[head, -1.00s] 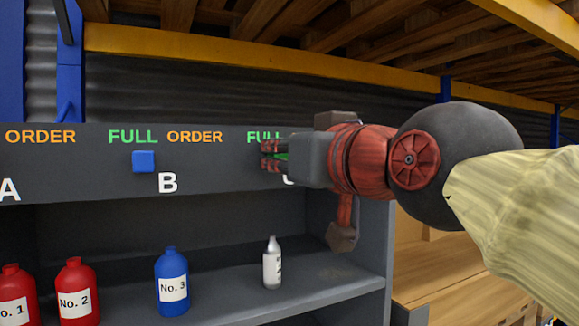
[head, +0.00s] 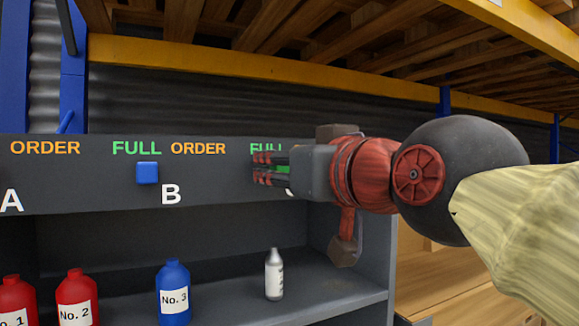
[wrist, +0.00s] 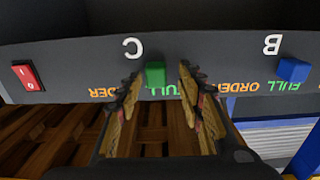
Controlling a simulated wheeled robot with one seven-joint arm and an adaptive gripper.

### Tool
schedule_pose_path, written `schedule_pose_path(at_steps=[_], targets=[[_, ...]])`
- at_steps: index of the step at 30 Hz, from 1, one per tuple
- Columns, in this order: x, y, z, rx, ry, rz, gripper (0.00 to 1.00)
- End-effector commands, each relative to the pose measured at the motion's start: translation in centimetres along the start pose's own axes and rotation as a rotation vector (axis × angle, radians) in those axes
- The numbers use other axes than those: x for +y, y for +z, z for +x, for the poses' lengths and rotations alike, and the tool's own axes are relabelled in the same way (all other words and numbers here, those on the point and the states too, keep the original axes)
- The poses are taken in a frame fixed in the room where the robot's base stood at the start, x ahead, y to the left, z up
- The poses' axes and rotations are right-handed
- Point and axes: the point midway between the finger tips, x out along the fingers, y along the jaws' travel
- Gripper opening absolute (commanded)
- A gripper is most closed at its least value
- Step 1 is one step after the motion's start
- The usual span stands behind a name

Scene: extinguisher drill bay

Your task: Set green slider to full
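The green slider (wrist: 155,73) is a small block on the dark panel front, by the letter C and level with the green FULL label (wrist: 163,90). In the wrist view, which is upside down, it sits between the two fingers of my gripper (wrist: 157,77), with a narrow gap visible on the right side; contact on the left is unclear. In the head view my gripper (head: 262,168) points left across the panel, partly covering the slider (head: 283,169), the C and the FULL label. The fingers are apart.
A blue slider (head: 147,172) sits by FULL at B. A red rocker switch (wrist: 28,76) is on the panel's far side past C. Below, the shelf (head: 325,295) holds red bottles (head: 77,297), a blue bottle (head: 173,292) and a white bottle (head: 274,274).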

Motion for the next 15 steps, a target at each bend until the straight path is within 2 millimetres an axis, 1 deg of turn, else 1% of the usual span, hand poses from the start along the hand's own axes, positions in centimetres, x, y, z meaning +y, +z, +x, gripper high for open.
schedule_pose_path(at_steps=[5,12,15], targets=[[0.0,-0.2,-2.7,0.005,0.001,0.000,0.38],[0.0,-0.1,-7.6,0.003,0.001,0.001,0.38],[0.0,-0.1,-9.3,0.003,0.001,-0.001,0.38]])
